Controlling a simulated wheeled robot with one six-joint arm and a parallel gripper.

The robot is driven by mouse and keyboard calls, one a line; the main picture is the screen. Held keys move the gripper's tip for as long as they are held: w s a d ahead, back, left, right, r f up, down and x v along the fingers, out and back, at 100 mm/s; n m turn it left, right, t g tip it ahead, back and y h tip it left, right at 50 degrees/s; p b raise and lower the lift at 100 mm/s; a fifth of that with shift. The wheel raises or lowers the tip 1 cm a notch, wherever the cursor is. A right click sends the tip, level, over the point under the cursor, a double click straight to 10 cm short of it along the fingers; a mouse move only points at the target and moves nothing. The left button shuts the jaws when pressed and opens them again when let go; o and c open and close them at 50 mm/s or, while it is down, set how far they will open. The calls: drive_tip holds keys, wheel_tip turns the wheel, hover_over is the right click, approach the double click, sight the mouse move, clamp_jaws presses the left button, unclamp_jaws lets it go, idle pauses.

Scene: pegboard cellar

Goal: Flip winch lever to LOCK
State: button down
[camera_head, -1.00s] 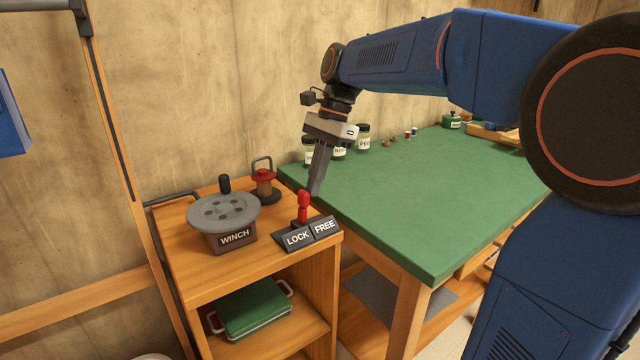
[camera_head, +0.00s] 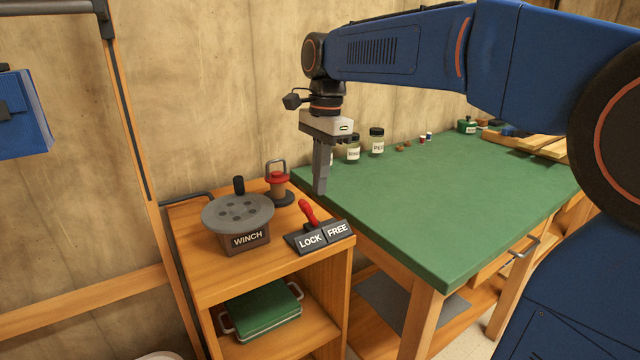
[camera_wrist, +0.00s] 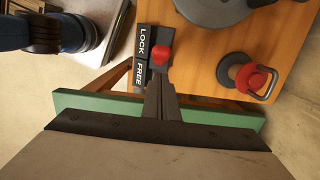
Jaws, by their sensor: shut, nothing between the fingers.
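The winch lever (camera_head: 308,212) has a red handle and stands behind a dark plate with a LOCK label (camera_head: 311,240) on the left and a FREE label (camera_head: 338,230) on the right. The handle leans left, towards the LOCK side. Its red knob (camera_wrist: 160,58) shows just beyond my fingertips in the wrist view. My gripper (camera_head: 320,191) is shut and empty, pointing down, above and slightly right of the handle, on the FREE side. A small gap shows between fingertips and handle in the head view.
The grey winch drum (camera_head: 237,212) stands left of the lever on the wooden cabinet (camera_head: 205,262). A red-topped lantern-like item (camera_head: 278,184) stands behind. The green-topped bench (camera_head: 440,200) adjoins on the right, with jars (camera_head: 376,142) along the wall.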

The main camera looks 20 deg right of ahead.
drive_tip(key=shift+r, duration=0.2)
wheel_tip(320, 180, up, 12)
drive_tip(key=d, duration=0.2)
drive_tip(key=shift+w+f, duration=0.25)
drive_tip(key=shift+w, duration=0.05)
idle(0.4)
drive_tip(key=s+d+f+n+t, duration=0.1)
drive_tip(key=s+d+f+n, duration=0.2)
drive_tip(key=s+f, duration=0.5)
drive_tip(key=s+d+f+n+t, duration=0.2)
drive_tip(key=s+d+f+n, duration=0.2)
drive_tip(key=f, duration=0.7)
drive_tip(key=s+d+f+n+t+h, duration=0.1)
drive_tip(key=s+d+f+n+t, duration=0.1)
drive_tip(key=s+f+n, duration=0.5)
drive_tip(key=s+d+f, duration=0.1)
drive_tip(key=s+f, duration=0.2)
drive_tip(key=s, duration=0.2)
drive_tip(key=shift+s+d, duration=0.15)
drive_tip(key=shift+s, duration=0.05)
